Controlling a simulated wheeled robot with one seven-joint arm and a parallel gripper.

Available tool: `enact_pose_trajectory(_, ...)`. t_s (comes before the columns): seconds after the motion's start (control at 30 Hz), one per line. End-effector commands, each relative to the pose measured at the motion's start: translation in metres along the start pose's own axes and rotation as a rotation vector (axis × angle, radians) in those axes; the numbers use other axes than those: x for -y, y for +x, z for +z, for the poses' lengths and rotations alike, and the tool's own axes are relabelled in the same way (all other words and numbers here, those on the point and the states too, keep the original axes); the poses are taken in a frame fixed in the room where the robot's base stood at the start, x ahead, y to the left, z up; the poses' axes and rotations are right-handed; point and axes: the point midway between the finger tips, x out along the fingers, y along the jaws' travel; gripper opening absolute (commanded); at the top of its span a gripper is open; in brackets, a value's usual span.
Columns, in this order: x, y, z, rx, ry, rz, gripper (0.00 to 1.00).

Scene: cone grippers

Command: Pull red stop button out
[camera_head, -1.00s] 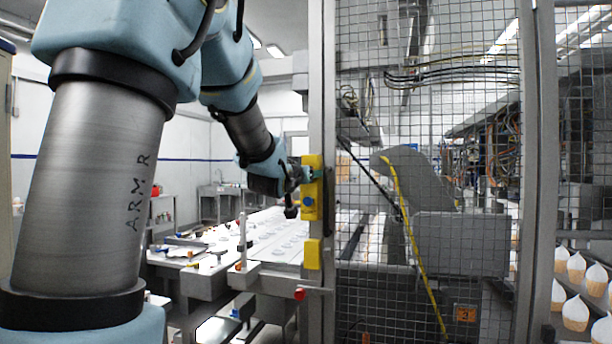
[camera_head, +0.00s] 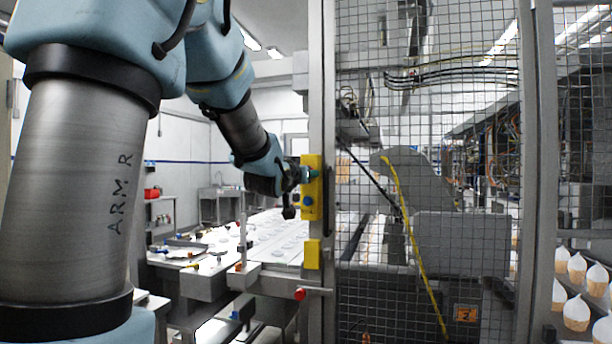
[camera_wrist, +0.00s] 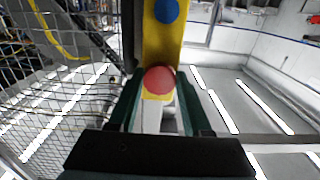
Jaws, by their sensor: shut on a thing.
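The red stop button (camera_wrist: 158,80) is a round red knob on the yellow control box (camera_wrist: 160,40), seen in the wrist view. In the head view the yellow control box (camera_head: 312,160) is fixed to a grey post, and my gripper hides the red button there. My gripper (camera_head: 308,174) is at the box's upper part. In the wrist view, the dark green fingers of my gripper (camera_wrist: 158,88) stand on either side of the red button and are shut on it. I cannot tell how far out the button sits.
A blue button (camera_head: 308,201) sits below my gripper on the same box. A wire mesh fence (camera_head: 430,110) stands right of the post. A smaller yellow box (camera_head: 313,254) and another red knob (camera_head: 300,294) are lower down. White work tables (camera_head: 210,275) stand behind on the left.

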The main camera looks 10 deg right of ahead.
Motion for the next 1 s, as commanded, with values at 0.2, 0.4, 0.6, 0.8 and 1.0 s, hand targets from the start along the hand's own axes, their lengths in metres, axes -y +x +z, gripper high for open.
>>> enact_pose_trajectory(0.2, 0.0002, -0.0013, -0.0025, -0.007, 0.000, 0.000, 0.00)
enact_pose_trajectory(0.4, 0.0002, -0.0046, -0.0034, -0.009, 0.000, 0.000, 0.00)
enact_pose_trajectory(0.6, 0.0000, -0.0059, -0.0044, -0.010, 0.000, 0.001, 0.00)
enact_pose_trajectory(0.8, 0.0000, -0.0059, -0.0049, -0.010, 0.000, 0.001, 0.56)
enact_pose_trajectory(1.0, 0.0000, -0.0058, -0.0033, -0.007, 0.000, 0.000, 0.75)
